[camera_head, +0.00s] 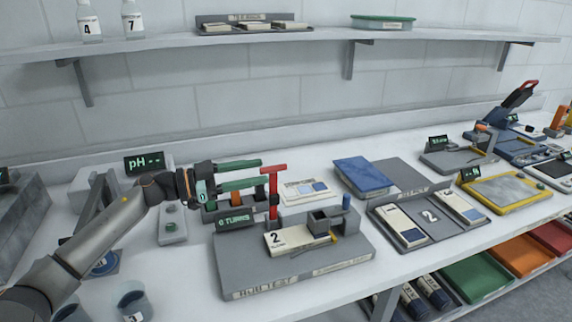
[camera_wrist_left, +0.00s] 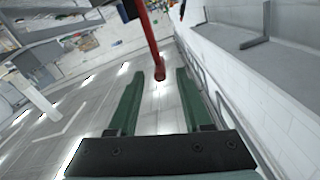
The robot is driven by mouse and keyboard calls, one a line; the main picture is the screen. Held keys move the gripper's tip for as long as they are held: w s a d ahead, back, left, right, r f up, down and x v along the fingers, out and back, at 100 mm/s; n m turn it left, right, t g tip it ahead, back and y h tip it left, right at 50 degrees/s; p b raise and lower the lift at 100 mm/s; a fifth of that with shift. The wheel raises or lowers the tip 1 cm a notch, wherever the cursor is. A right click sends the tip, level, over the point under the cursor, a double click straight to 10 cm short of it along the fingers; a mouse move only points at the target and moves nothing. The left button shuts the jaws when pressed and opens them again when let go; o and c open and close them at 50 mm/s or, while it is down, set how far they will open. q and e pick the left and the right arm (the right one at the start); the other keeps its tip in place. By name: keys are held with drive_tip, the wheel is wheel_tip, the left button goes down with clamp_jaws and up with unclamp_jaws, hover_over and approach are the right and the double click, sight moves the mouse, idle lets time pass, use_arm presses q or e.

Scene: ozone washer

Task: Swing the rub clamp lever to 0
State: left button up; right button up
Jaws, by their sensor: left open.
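The rub clamp lever (camera_head: 273,196) is red with a T-shaped crossbar at its top. It stands upright at the back of the grey rub test base (camera_head: 240,280). My left gripper (camera_head: 259,173), with green fingers, is open and comes in from the left at the height of the crossbar. In the left wrist view the red lever (camera_wrist_left: 150,42) reaches down to the gap at the fingertips (camera_wrist_left: 171,74). The fingers do not close on it, and I cannot tell whether they touch it. My right gripper is not in view.
A 0 TURNS display (camera_head: 234,222) stands behind. A blue pad (camera_head: 362,175) and grey tray (camera_head: 430,241) lie to the right. A shelf (camera_head: 300,38) runs above.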

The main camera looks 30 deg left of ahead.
sight(286, 164)
use_arm(q)
drive_tip(key=p+x, duration=0.1)
drive_tip(key=x, duration=0.7)
clamp_jaws()
idle(0.3)
idle(1.1)
